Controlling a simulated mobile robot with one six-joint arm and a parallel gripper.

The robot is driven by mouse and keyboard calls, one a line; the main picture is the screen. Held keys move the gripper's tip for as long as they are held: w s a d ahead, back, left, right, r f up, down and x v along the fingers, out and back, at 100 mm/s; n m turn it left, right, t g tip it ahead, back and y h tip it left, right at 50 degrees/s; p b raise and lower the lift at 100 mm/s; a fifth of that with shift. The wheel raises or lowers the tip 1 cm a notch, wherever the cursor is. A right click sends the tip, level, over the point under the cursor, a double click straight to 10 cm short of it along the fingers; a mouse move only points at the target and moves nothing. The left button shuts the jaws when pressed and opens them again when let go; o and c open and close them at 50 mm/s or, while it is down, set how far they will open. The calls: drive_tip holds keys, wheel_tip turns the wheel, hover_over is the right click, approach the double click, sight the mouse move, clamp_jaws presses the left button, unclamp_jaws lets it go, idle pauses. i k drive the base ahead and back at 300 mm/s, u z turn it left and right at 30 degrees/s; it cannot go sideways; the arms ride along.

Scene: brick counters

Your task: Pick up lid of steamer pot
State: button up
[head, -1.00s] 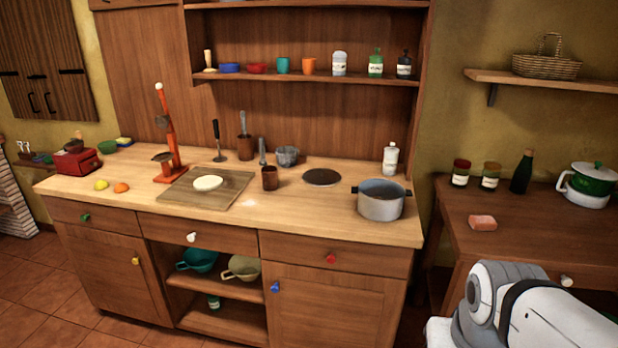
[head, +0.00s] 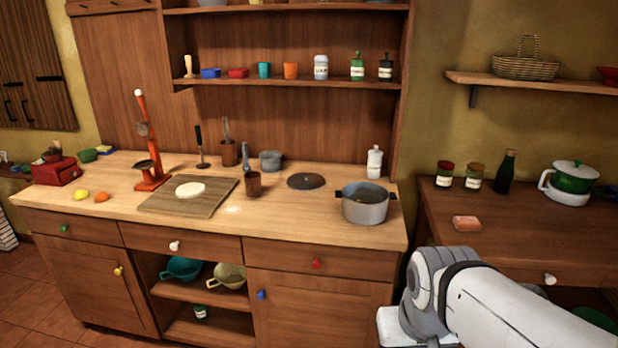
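A green and white pot (head: 572,185) stands on the right counter, with a pale lid (head: 575,166) on top that has a small knob. A grey metal pot (head: 365,205) with dark handles stands at the right end of the main counter and looks open at the top. A flat dark round disc (head: 306,181) lies left of it; I cannot tell whether it is a lid or a hot plate. Which pot is the steamer pot is not clear. My arm shows at the lower right, below the right counter's top; my gripper is out of view.
A cutting board (head: 160,205) with dough and a red-orange scale (head: 150,150) stand on the main counter. A wall shelf (head: 570,85) hangs above the right counter.

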sight(300, 182)
drive_tip(key=i, duration=1.55)
drive_tip(key=u, duration=0.05)
